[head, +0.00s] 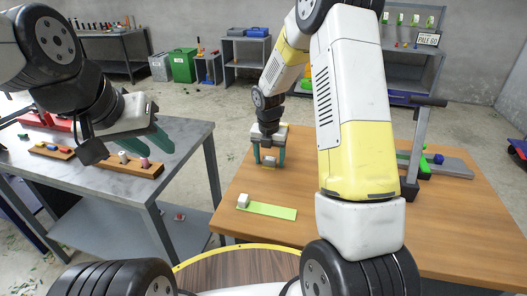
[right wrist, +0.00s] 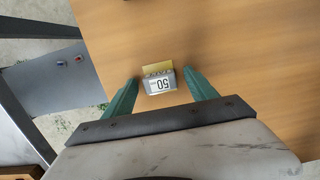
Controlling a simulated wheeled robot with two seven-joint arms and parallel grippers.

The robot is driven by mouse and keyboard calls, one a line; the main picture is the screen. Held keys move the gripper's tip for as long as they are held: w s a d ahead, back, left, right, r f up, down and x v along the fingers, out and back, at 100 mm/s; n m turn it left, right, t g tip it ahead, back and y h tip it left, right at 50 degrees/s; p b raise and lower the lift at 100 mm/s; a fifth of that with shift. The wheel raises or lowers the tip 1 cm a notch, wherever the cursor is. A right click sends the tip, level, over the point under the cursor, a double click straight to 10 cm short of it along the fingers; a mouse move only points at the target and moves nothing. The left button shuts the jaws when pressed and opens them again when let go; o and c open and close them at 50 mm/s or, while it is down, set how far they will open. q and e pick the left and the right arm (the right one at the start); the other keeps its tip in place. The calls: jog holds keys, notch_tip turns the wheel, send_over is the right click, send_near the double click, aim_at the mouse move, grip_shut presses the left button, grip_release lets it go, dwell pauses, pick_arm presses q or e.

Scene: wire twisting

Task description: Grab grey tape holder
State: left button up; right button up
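A small grey block with a yellow part and a label reading "50" lies on the wooden table, seen in the right wrist view (right wrist: 158,82); I take it for the grey tape holder. In the head view it shows small and partly hidden under my right gripper (head: 269,157). My right gripper is open, its green fingers on either side of the holder and apart from it in the right wrist view (right wrist: 160,95). My left gripper (head: 150,145) is above the grey table at the left, with green fingers; its opening is hard to tell.
A grey lever device (head: 418,145) stands at the right. Wooden holders with small pegs (head: 130,167) sit on the grey table (head: 80,185).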

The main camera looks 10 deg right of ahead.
jog(key=c, duration=1.3)
jog(key=shift+r, duration=0.1)
